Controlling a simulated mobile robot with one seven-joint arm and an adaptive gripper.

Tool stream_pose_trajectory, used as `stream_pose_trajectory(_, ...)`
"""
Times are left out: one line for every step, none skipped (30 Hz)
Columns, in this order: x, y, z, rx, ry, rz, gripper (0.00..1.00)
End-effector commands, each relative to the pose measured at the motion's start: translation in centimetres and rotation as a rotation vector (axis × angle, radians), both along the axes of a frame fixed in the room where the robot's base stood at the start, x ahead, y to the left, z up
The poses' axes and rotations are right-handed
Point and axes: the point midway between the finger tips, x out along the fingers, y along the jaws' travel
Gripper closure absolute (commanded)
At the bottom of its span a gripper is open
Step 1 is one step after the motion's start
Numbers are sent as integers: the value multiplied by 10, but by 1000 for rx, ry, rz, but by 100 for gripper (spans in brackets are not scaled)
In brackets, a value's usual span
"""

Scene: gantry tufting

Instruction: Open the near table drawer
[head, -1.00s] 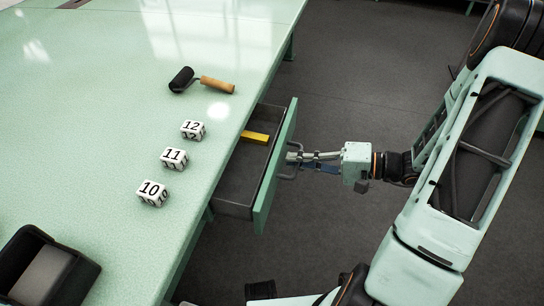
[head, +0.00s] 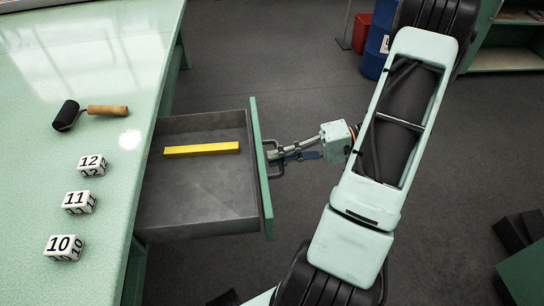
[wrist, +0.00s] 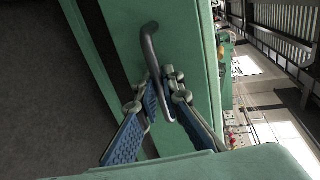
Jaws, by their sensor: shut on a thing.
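The near table drawer (head: 205,215) stands pulled well out from under the green table (head: 150,60) in the head view. Its green front panel (head: 261,175) faces right and its grey inside shows. A yellow bar (head: 202,149) lies inside it. My gripper (head: 275,157) is shut on the dark drawer handle (head: 271,172) at the front panel. In the wrist view the fingers of my gripper (wrist: 164,100) lie on either side of the handle (wrist: 150,58), with the green panel behind.
On the table are a roller with a wooden grip (head: 100,110) and white number blocks 12 (head: 92,165), 11 (head: 79,202) and 10 (head: 63,247). A blue barrel (head: 377,45), a red bin (head: 361,32) and a shelf (head: 505,60) stand farther back.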

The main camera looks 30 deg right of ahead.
Motion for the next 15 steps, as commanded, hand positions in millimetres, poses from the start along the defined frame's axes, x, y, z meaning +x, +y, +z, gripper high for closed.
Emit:
stream_pose_trajectory(0, 0, 0, 0, 0, -1, 100)
stream_pose_trajectory(0, 0, 0, 0, 0, -1, 100)
stream_pose_trajectory(0, 0, 0, 0, 0, -1, 100)
stream_pose_trajectory(0, 0, 0, 0, 0, -1, 100)
stream_pose_trajectory(0, 0, 0, 0, 0, -1, 100)
stream_pose_trajectory(0, 0, 0, 0, 0, -1, 100)
stream_pose_trajectory(0, 0, 0, 0, -1, -1, 100)
stream_pose_trajectory(0, 0, 0, 0, -1, -1, 100)
stream_pose_trajectory(1, 0, 0, 0, -1, -1, 88)
stream_pose_trajectory(1, 0, 0, 0, -1, -1, 85)
stream_pose_trajectory(1, 0, 0, 0, -1, -1, 82)
stream_pose_trajectory(1, 0, 0, 0, -1, -1, 77)
stream_pose_trajectory(0, 0, 0, 0, -1, -1, 75)
stream_pose_trajectory(0, 0, 0, 0, -1, -1, 75)
stream_pose_trajectory(0, 0, 0, 0, -1, 0, 75)
